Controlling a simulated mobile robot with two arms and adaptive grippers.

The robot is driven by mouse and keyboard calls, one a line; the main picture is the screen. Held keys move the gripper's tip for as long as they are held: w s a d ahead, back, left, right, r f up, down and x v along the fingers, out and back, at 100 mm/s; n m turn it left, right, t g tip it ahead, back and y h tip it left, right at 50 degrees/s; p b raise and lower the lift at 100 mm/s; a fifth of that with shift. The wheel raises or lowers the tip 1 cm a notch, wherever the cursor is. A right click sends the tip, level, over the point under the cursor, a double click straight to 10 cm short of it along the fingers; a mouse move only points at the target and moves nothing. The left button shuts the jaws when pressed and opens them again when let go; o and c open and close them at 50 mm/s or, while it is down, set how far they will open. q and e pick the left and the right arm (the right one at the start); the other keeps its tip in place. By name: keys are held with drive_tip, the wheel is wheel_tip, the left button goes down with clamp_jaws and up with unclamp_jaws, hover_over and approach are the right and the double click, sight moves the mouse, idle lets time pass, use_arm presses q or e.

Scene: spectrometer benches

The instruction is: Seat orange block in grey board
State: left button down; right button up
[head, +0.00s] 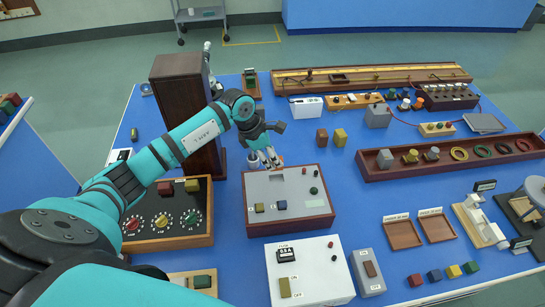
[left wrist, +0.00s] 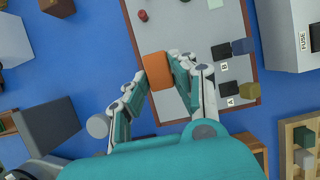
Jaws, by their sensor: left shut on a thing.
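The grey board (head: 268,184) is a light grey panel in a brown wooden frame, near the middle of the blue bench. It also shows in the left wrist view (left wrist: 196,22). My left gripper (head: 268,162) is over its far edge. In the left wrist view, its fingers (left wrist: 160,85) are shut on the orange block (left wrist: 156,66); the block appears over the board's edge. An olive-yellow block (head: 259,207) and a blue block (head: 282,204) stand on the near part of the board, beside labels A and B. My right gripper does not show.
A tall dark wooden box (head: 178,90) stands left of the gripper. A panel with coloured dials (head: 140,240) is left of the board, and a white switch box (head: 325,285) is in front.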

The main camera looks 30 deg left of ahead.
use_arm(q)
drive_tip(key=shift+w+d+f+b, duration=0.1)
drive_tip(key=shift+f+b, duration=0.45)
drive_tip(key=shift+f, duration=0.6)
drive_tip(key=shift+f+b, duration=0.55)
drive_tip(key=shift+f, duration=0.4)
drive_tip(key=shift+f+b, duration=1.05)
drive_tip(key=shift+f, duration=0.1)
drive_tip(key=c, duration=1)
unclamp_jaws()
drive_tip(key=shift+r, duration=0.2)
drive_tip(key=v, duration=1.1)
drive_tip(key=shift+a+r, duration=0.2)
drive_tip(key=shift+r, duration=0.1)
